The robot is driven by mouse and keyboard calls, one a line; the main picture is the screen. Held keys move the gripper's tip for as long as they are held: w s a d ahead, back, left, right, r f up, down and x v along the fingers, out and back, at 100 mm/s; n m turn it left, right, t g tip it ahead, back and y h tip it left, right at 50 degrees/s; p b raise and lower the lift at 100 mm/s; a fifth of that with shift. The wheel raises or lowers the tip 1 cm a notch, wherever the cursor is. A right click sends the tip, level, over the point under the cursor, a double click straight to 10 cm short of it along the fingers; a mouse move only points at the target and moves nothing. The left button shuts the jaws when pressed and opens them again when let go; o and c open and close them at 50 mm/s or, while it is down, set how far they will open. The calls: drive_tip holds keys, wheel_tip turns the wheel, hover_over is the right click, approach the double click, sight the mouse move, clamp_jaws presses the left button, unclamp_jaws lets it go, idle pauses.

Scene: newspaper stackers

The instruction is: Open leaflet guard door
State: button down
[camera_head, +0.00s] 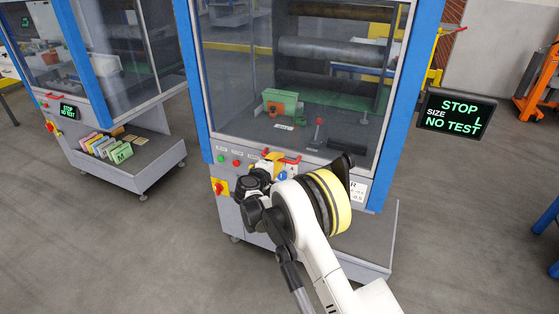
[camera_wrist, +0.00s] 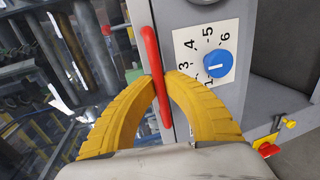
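The leaflet guard door appears to be the clear panel (camera_head: 232,105) on the front of the blue-framed machine, and it looks closed. A red bar handle (camera_head: 284,154) runs along its lower edge. The handle also shows upright in the wrist view (camera_wrist: 152,55). My gripper (camera_head: 272,160) is at the handle, partly hidden by my wrist in the head view. In the wrist view its yellow fingers (camera_wrist: 161,77) curve in from both sides, with the tips closed against the red bar between them.
A blue dial (camera_wrist: 217,63) on a numbered plate sits close beside the handle. A red and yellow switch (camera_head: 219,188) is on the machine front. A STOP screen (camera_head: 457,110) hangs at right. A second machine with leaflets (camera_head: 103,146) stands at left. Floor is clear between machines.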

wheel_tip(320, 180, up, 48)
drive_tip(key=p, duration=2.1)
drive_tip(key=shift+p, duration=0.35)
drive_tip(key=c, duration=1.5)
unclamp_jaws()
drive_tip(key=shift+o, duration=0.2)
drive_tip(key=v, duration=1.2)
drive_tip(key=shift+f, duration=0.1)
